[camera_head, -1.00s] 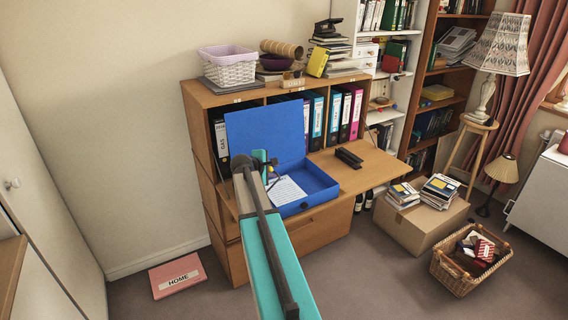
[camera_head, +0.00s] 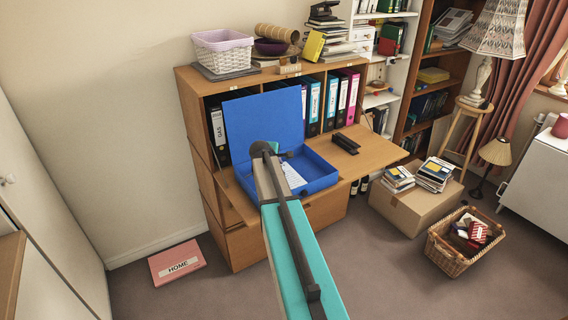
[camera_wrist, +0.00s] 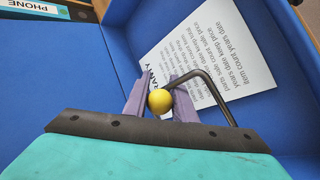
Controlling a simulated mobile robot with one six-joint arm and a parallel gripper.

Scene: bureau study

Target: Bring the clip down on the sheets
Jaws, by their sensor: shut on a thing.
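The blue box file (camera_head: 316,184) stands open on the bureau's fold-down flap, its lid (camera_head: 262,118) raised at the back. White printed sheets (camera_head: 293,175) lie inside; they also show in the wrist view (camera_wrist: 235,55). The clip is a dark bent wire (camera_wrist: 212,92) with a yellow ball (camera_wrist: 160,102) at its end. My gripper (camera_wrist: 159,88) is shut on the yellow ball, between two purple-grey fingers. The wire passes over the sheets in the picture; whether it touches them I cannot tell. In the head view my arm hides the clip and most of my gripper.
A black hole punch-like object (camera_head: 345,144) lies on the flap (camera_head: 376,152) right of the box file. Upright binders (camera_head: 331,100) fill the shelf behind. A cardboard box (camera_head: 410,212) and a wicker basket (camera_head: 452,258) stand on the floor at right.

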